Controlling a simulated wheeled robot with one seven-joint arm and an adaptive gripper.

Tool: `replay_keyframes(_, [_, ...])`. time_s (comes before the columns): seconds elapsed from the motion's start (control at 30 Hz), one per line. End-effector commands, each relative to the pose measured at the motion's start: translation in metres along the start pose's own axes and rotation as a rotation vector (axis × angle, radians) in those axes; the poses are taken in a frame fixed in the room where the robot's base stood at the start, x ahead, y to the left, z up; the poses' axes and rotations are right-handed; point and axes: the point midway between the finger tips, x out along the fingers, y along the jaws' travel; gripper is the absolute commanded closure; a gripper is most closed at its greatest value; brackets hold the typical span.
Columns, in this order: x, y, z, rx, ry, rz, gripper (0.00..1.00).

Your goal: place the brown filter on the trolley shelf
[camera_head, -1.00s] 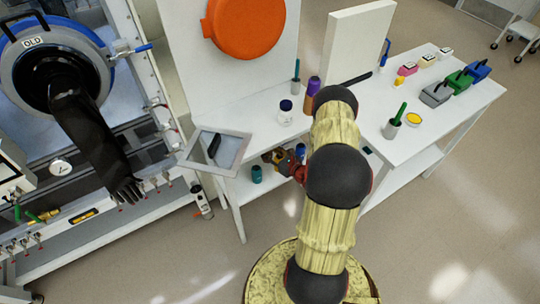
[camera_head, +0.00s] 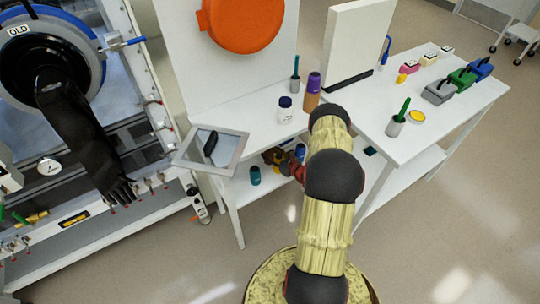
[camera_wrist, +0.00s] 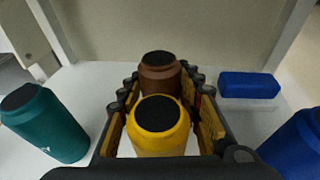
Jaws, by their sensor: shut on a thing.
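The brown filter (camera_wrist: 160,76) is a short cylinder with a black top. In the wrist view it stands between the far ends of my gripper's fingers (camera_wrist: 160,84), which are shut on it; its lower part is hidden. A yellow canister (camera_wrist: 158,130) with a black top stands nearer the camera, also between the fingers, with pale shelf showing beside its base. The trolley shelf (camera_wrist: 90,83) is the white surface below. In the head view my gripper (camera_head: 276,156) is low under the worktop, beside the white lower shelf (camera_head: 238,191), and my arm partly hides it.
A teal canister (camera_wrist: 45,125) is left of my gripper and a blue canister (camera_wrist: 300,143) right. A blue block (camera_wrist: 249,86) lies farther back, before a pale panel.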

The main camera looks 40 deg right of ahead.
Motion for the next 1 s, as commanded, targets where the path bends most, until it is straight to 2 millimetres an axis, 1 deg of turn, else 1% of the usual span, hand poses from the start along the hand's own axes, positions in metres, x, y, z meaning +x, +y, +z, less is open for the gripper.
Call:
replay_keyframes(0.13, [-0.0003,-0.0001,0.0017,0.000,-0.001,0.000,0.96])
replay_keyframes(0.27, [0.0007,0.0000,-0.0025,0.000,-0.001,0.000,0.96])
replay_keyframes(0.3, [0.0003,0.0003,-0.0019,0.000,0.000,0.000,0.63])
replay_keyframes(0.57, [0.0001,0.0003,-0.0015,0.000,0.000,0.000,0.48])
replay_keyframes(0.6, [0.0001,0.0003,-0.0015,0.000,0.000,0.000,0.47])
replay_keyframes(0.87, [0.0000,0.0003,-0.0012,0.000,0.000,0.000,0.47])
replay_keyframes(0.97, [-0.0010,0.0003,0.0026,0.000,0.000,0.000,0.47])
replay_keyframes(1.0, [-0.0052,-0.0002,0.0022,0.002,0.001,-0.001,0.47])
